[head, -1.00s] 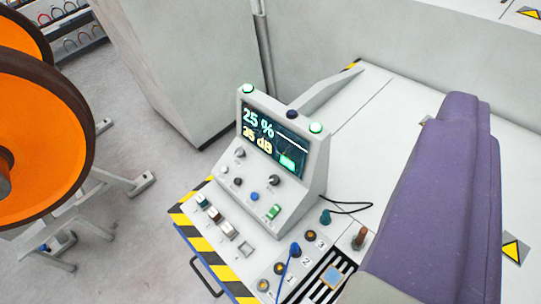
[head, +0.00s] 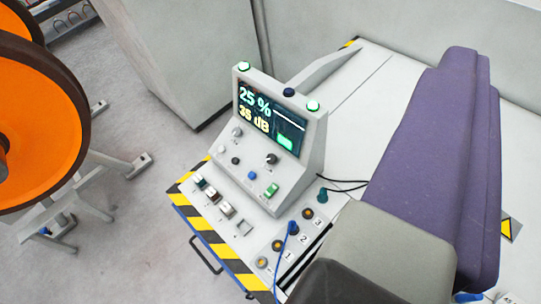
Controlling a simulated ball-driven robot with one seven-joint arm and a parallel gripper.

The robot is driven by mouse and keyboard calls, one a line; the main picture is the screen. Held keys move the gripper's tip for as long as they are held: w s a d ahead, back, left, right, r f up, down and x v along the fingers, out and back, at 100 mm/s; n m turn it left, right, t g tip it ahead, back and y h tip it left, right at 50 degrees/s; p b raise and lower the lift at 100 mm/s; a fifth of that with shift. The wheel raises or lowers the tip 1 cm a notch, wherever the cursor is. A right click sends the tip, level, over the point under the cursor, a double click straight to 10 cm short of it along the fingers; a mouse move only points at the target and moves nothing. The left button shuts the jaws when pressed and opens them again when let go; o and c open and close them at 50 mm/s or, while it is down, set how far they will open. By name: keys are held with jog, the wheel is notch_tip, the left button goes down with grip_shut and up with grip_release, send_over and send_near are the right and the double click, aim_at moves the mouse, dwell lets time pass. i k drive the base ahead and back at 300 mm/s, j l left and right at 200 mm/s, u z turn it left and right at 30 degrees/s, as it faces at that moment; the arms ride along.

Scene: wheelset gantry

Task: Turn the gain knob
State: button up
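A grey control console (head: 295,185) stands on the bench in the middle of the head view. Its screen (head: 270,117) reads "25 %" and "35 dB". Below the screen are two larger knobs, a grey one (head: 237,132) at left and a dark one (head: 271,158) at right. Their labels are too small to read, so I cannot tell which is the gain knob. My gripper (head: 470,60) shows as a purple form with a grey body at the lower right. It is apart from the console in the picture; its finger opening cannot be made out.
Toggle switches (head: 213,196) and numbered sockets (head: 277,245) with a blue cable lie in front. A yellow-black striped edge (head: 205,235) borders the bench. Orange wheels (head: 40,125) stand at left.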

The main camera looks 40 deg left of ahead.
aim_at(272, 159)
jog(key=u, duration=1.05)
